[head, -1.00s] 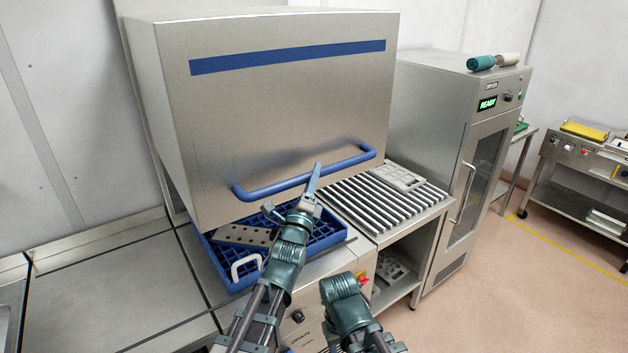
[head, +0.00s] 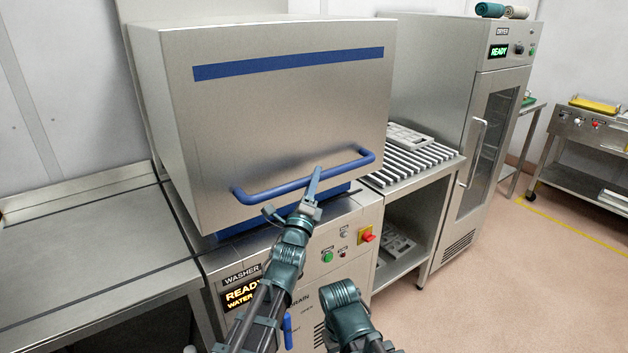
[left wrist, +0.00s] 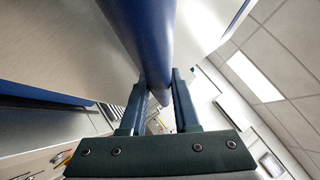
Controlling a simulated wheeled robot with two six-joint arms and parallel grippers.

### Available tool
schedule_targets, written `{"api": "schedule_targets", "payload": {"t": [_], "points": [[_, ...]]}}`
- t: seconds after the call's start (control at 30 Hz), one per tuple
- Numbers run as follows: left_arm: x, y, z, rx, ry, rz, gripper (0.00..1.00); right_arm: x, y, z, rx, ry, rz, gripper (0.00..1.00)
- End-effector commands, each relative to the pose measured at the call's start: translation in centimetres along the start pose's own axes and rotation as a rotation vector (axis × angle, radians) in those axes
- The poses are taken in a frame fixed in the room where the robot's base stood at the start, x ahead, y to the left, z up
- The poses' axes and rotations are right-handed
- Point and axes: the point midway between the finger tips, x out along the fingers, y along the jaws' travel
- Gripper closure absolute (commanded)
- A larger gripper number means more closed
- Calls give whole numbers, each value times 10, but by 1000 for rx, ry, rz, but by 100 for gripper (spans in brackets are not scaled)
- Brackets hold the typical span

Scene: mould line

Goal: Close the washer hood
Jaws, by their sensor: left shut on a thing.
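The washer hood (head: 260,120) is a large steel box with a blue stripe and a blue bar handle (head: 270,194) low on its front. It sits low over the washer, and a strip of blue rack (head: 340,192) shows under its right lower edge. My left gripper (head: 314,184) is shut on the handle, right of its middle. In the left wrist view the blue handle (left wrist: 143,40) runs between the two fingers. My right arm shows at the bottom centre of the head view; its fingertips cannot be made out.
The washer front carries a lit display (head: 242,294), a green button (head: 327,256) and a red knob on yellow (head: 366,235). A slatted rack table (head: 420,160) and a steel cabinet (head: 490,150) stand at the right. A bare steel counter (head: 90,250) lies at the left.

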Motion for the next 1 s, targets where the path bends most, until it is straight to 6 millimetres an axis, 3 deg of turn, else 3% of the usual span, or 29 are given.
{"api": "schedule_targets", "payload": {"t": [0.03,0.1,0.4,0.6,0.93,0.97,1.0], "points": [[-12,24,-11,1,1,3,100,28,-3,-2,0,0,0,50],[-19,39,-18,1,1,2,100,46,-4,-3,-1,0,0,50],[-41,85,-40,1,1,2,100,101,-10,-6,-1,0,0,50],[-45,93,-44,0,0,2,100,111,-11,-6,-1,0,0,50],[-45,93,-44,-1,2,6,100,110,-11,-6,-1,0,0,50],[-45,93,-44,-1,2,6,68,110,-11,-6,-1,0,0,50],[-45,93,-44,-1,2,6,61,110,-11,-6,-1,0,0,50]]}}
